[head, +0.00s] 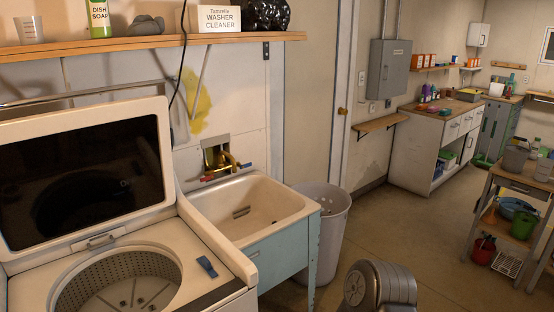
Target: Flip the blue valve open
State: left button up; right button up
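The blue valve (246,166) is a small blue handle on the right side of the brass faucet (226,164), which comes out of a wall recess above the back of the utility sink. It is too small to tell how far it is turned. A red valve handle (207,179) is on the left side of the same faucet. Neither of my grippers is in view. A grey rounded part of my own arm shows at the bottom right, well away from the faucet.
The sink (240,225) is empty. An open top-loading washer (205,240) stands left of it, with a small blue object (207,267) on its rim. A grey bin (328,215) stands right of the sink. A shelf (150,46) hangs above.

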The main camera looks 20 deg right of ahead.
aim_at(248, 164)
jog(key=i+l+z, duration=0.15)
jog(key=i+l, duration=0.2)
jog(key=i+l+z, duration=0.1)
jog(key=i+l, duration=0.15)
jog(key=i, duration=0.25)
jog(key=l, duration=0.6)
jog(key=i+l, duration=0.3)
jog(key=l, duration=0.25)
jog(key=i+l+z, duration=0.1)
jog(key=i+l, duration=0.25)
jog(key=l, duration=0.15)
jog(key=i+l, duration=0.3)
jog(key=l, duration=0.2)
jog(key=i+l+z, duration=0.15)
jog(key=i+l, duration=0.2)
jog(key=l, duration=0.15)
jog(key=i+l, duration=0.1)
jog(key=i, duration=0.5)
